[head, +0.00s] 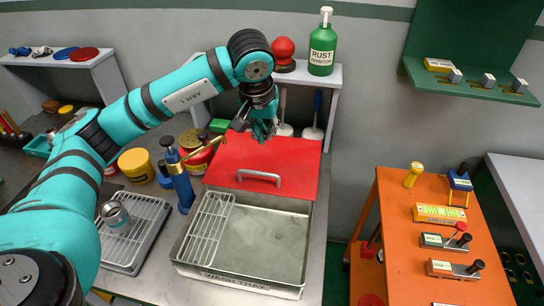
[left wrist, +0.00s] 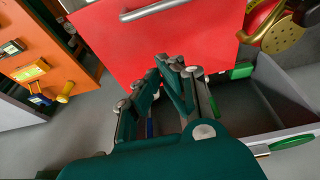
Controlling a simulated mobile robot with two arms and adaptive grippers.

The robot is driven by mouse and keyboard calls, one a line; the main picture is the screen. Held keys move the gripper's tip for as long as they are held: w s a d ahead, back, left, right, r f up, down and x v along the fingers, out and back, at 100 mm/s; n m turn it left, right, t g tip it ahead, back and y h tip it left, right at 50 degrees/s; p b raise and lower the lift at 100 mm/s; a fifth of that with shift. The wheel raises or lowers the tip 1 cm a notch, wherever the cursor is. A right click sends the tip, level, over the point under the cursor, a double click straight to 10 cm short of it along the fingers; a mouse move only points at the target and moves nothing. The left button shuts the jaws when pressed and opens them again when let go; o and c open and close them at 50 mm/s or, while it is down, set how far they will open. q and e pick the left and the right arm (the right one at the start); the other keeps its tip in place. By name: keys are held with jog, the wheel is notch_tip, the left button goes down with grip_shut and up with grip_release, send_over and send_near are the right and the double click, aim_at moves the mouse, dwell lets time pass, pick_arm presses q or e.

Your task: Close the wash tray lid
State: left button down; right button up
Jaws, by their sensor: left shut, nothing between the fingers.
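The wash tray (head: 240,284) is a metal basin on the bench, with a white wire rack (head: 209,230) on its left side. Its red lid (head: 300,163) stands open at the tray's back edge, tilted back, with a silver bar handle (head: 259,176) facing me. The lid (left wrist: 155,45) and handle (left wrist: 153,9) also show in the left wrist view. My left gripper (head: 264,136) is shut and empty at the lid's upper edge. In the left wrist view its fingertips (left wrist: 168,62) overlap that edge; I cannot tell whether they touch it. My right gripper is not in view.
A blue bottle (head: 179,180), a yellow tub (head: 136,167) and a drying tray (head: 128,240) with a metal cup stand left of the wash tray. A shelf behind holds a green rust bottle (head: 322,45). An orange cart (head: 385,220) stands at right, across a gap.

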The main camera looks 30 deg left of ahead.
pick_arm(q)
jog(key=w, duration=0.1)
jog(key=p, duration=0.2)
send_over(264, 170)
notch_tip(264, 170, down, 5)
jog(key=shift+r, duration=0.15)
jog(key=x, duration=0.4)
jog(key=shift+w+p, duration=0.2)
jog(key=shift+p, duration=0.2)
jog(key=shift+f+p, duration=0.35)
jog(key=shift+p, duration=0.05)
jog(key=s, duration=0.1)
jog(key=s+p, duration=0.1)
jog(key=s+r, duration=0.1)
jog(key=shift+s+d, duration=0.15)
jog(key=shift+d, duration=0.2)
jog(key=shift+s+p, duration=0.25)
jog(key=shift+p, duration=0.05)
jog(key=shift+w+f, duration=0.2)
